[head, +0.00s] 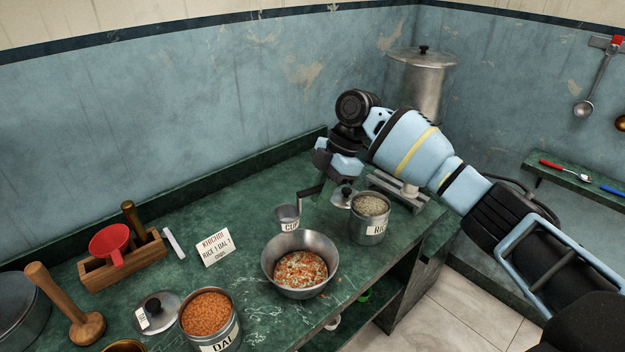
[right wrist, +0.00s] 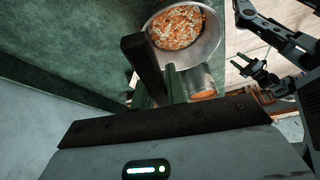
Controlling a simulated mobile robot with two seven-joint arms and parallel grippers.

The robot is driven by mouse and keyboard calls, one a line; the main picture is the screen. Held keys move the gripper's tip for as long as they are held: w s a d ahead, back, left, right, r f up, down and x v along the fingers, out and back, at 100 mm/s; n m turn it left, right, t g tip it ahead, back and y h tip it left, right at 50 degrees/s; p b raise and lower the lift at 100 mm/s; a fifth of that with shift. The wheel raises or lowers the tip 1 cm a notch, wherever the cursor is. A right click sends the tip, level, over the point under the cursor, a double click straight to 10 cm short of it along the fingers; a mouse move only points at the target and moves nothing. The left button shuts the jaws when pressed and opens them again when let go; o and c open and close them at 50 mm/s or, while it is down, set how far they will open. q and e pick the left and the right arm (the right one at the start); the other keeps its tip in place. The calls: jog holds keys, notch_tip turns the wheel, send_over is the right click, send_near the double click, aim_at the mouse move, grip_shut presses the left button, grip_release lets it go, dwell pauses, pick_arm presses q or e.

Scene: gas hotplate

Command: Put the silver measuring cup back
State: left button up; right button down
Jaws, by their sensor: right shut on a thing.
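The silver measuring cup (head: 287,217), labelled CUP, is just behind the metal bowl (head: 300,288) of orange and white grains in the head view. My right gripper (head: 304,194) is shut on the cup at its upper right. I cannot tell whether the cup's base touches the counter. In the right wrist view the fingers (right wrist: 160,82) point toward the bowl (right wrist: 213,50), and a metal shape beside them is partly hidden. My left gripper (right wrist: 258,70) shows small at the right there, its jaws unclear.
The RICE tin (head: 370,228) stands right of the cup, with a lid (head: 343,195) behind it. A recipe card (head: 214,248), a wooden rack (head: 122,262) with a red funnel, and the DAL tin (head: 209,325) are to the left. Bare green counter (head: 262,190) lies behind the cup.

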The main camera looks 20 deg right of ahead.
jog(key=s+a+f+m+t+h, duration=0.1)
jog(key=s+m+t+h, duration=0.3)
jog(key=s+m, duration=0.9)
jog(key=m+t, duration=0.1)
jog(key=m, duration=0.5)
jog(key=shift+s+f+h, duration=0.15)
jog(key=shift+f+h, duration=0.1)
jog(key=shift+h, duration=0.15)
